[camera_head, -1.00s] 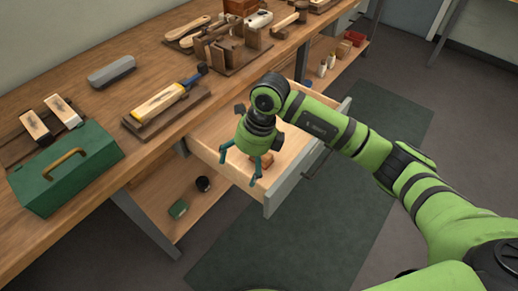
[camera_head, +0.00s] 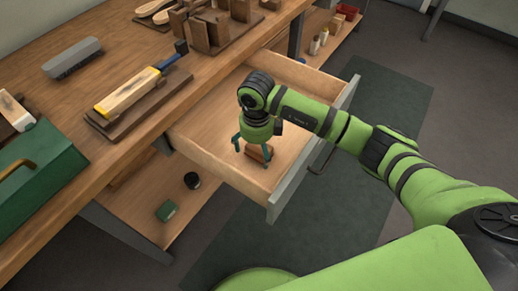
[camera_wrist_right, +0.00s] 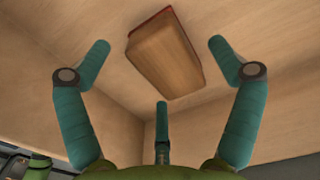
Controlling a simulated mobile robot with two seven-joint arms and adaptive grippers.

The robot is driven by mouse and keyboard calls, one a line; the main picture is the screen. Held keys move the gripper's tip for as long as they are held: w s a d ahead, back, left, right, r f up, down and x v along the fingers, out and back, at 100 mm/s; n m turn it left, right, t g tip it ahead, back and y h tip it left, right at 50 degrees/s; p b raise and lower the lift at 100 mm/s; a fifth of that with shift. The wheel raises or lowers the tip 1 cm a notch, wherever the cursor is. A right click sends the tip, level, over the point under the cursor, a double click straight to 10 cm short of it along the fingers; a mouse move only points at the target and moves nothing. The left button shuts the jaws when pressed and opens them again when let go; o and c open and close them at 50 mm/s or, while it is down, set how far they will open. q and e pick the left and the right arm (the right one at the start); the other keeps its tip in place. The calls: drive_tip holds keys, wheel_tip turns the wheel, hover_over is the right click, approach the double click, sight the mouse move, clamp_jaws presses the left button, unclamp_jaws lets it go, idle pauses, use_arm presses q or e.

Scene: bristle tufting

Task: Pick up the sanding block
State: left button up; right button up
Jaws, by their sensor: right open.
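The sanding block (camera_head: 259,153) is a small brown wooden block with a reddish edge, lying in the open drawer (camera_head: 205,163). My right gripper (camera_head: 252,157) is inside the drawer with its fingers pointing down around the block. In the right wrist view the block (camera_wrist_right: 165,55) lies between the spread teal fingers, with visible gaps to them. The gripper is open and holds nothing. My left gripper is not in view.
The drawer's walls and grey front (camera_head: 312,150) surround the gripper closely. The workbench above carries a green toolbox (camera_head: 40,195), a grey block (camera_head: 73,58) and a yellow-ended wooden piece (camera_head: 130,92).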

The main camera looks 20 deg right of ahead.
sight(257, 149)
drive_tip(key=shift+f, duration=0.4)
drive_tip(key=c, duration=1.3)
wheel_tip(257, 149, up, 10)
drive_tip(key=shift+r, duration=0.1)
